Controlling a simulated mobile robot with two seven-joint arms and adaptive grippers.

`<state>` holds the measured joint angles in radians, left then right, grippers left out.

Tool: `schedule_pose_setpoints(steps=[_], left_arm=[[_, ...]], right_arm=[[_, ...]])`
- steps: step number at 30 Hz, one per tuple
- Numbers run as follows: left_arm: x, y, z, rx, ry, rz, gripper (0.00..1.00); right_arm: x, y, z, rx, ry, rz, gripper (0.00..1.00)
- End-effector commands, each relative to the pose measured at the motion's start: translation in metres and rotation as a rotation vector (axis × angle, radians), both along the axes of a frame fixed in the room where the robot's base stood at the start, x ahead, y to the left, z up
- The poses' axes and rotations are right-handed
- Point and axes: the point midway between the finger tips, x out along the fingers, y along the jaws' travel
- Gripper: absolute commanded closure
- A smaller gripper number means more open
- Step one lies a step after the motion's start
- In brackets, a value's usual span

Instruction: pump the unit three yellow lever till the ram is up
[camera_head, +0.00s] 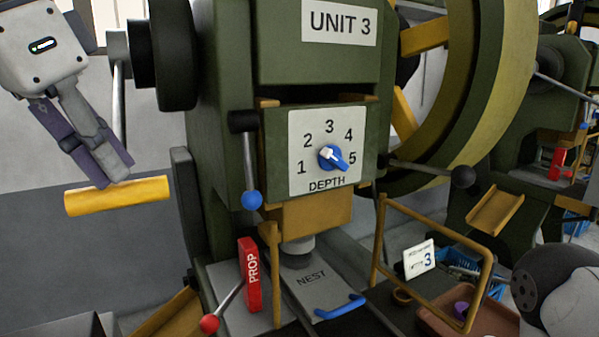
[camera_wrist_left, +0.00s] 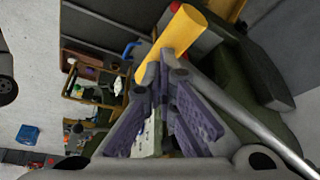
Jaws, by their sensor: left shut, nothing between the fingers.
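The yellow lever (camera_head: 117,195) of unit three (camera_head: 339,25) is a thick yellow bar on a grey rod, hanging low at the machine's left side. My left gripper (camera_head: 117,174) is shut and empty, pointing down, with its fingertips at the top of the yellow bar. In the left wrist view the shut fingertips (camera_wrist_left: 168,78) lie at the yellow bar (camera_wrist_left: 172,42); I cannot tell whether they touch it. A short grey cylinder (camera_head: 298,249), perhaps the ram, shows below a yellow block (camera_head: 312,217) above the nest (camera_head: 312,280).
A red prop (camera_head: 250,275) and a red-knobbed lever (camera_head: 209,323) stand left of the nest. The depth dial (camera_head: 333,158) has a blue knob. A yellow frame guard (camera_head: 440,234) stands right, near a brown tray (camera_head: 430,312). The large flywheel (camera_head: 465,100) is behind.

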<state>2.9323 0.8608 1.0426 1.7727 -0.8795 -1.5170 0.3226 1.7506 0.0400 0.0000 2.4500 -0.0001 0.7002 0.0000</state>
Motion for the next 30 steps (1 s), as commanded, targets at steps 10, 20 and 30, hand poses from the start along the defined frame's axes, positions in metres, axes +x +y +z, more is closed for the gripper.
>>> schedule_pose_setpoints(steps=[10,20,30], left_arm=[[0.003,0.001,-0.008,0.002,0.010,0.000,1.00],[0.017,0.009,-0.044,0.002,0.011,0.001,1.00],[0.023,0.013,-0.059,0.001,0.011,0.000,1.00]], right_arm=[[-0.002,0.000,-0.001,0.000,0.007,0.000,0.60],[-0.002,0.000,-0.002,0.000,0.007,0.000,0.60],[-0.002,0.000,-0.002,0.000,0.007,0.000,0.60]])
